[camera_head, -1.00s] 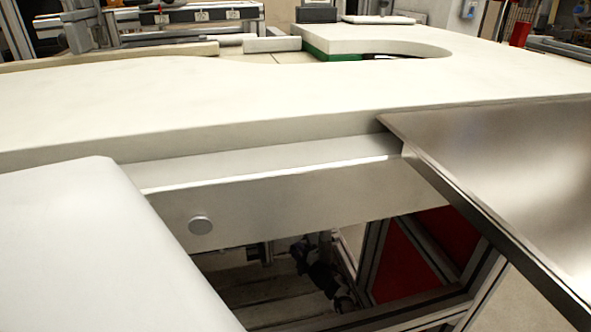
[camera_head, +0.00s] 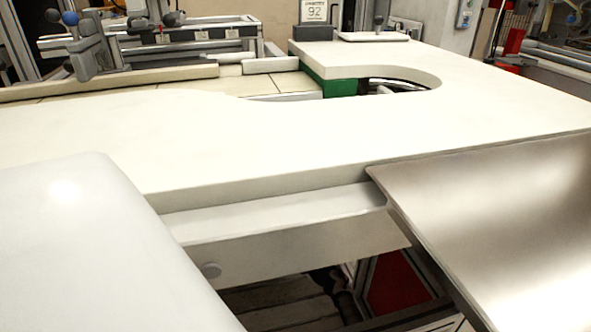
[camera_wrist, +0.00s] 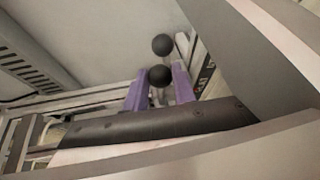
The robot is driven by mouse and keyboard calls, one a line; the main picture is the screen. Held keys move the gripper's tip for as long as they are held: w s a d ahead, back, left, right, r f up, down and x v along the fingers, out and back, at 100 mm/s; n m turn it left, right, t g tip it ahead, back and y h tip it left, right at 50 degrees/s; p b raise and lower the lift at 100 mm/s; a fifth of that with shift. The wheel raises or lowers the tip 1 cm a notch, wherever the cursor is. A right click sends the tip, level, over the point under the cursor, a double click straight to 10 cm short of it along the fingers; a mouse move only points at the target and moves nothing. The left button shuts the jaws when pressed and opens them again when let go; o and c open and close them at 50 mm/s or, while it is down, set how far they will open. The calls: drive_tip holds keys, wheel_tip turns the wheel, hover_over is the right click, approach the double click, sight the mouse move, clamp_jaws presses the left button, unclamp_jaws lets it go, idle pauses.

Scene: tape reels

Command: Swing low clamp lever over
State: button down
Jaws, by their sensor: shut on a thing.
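In the wrist view, my gripper (camera_wrist: 160,70) has two purple fingers, one on each side of a black ball knob (camera_wrist: 160,76). The fingers are shut on this knob. A second black ball knob (camera_wrist: 162,44) sits just beyond it, apart from the fingers. Which knob belongs to the low clamp lever is not clear. The lever shafts are mostly hidden. In the head view, a grey clamp (camera_head: 90,48) with small ball knobs stands at the far left behind the table. My gripper does not show there.
A cream table (camera_head: 300,140) with a curved cut-out fills the middle of the head view. A brushed metal panel (camera_head: 500,215) lies at the right. A sign reading 92 (camera_head: 314,12) stands at the back. Pale bars (camera_head: 150,80) lie along the far side.

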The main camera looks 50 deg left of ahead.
drive_tip(key=c, duration=1.1)
unclamp_jaws()
drive_tip(key=shift+c, duration=0.2)
drive_tip(key=shift+d+r, duration=0.1)
drive_tip(key=d+r+p, duration=0.1)
drive_tip(key=d+p, duration=0.3)
drive_tip(key=d, duration=0.3)
drive_tip(key=shift+s, duration=0.4)
drive_tip(key=shift+s+d, duration=0.1)
drive_tip(key=shift+d, duration=0.05)
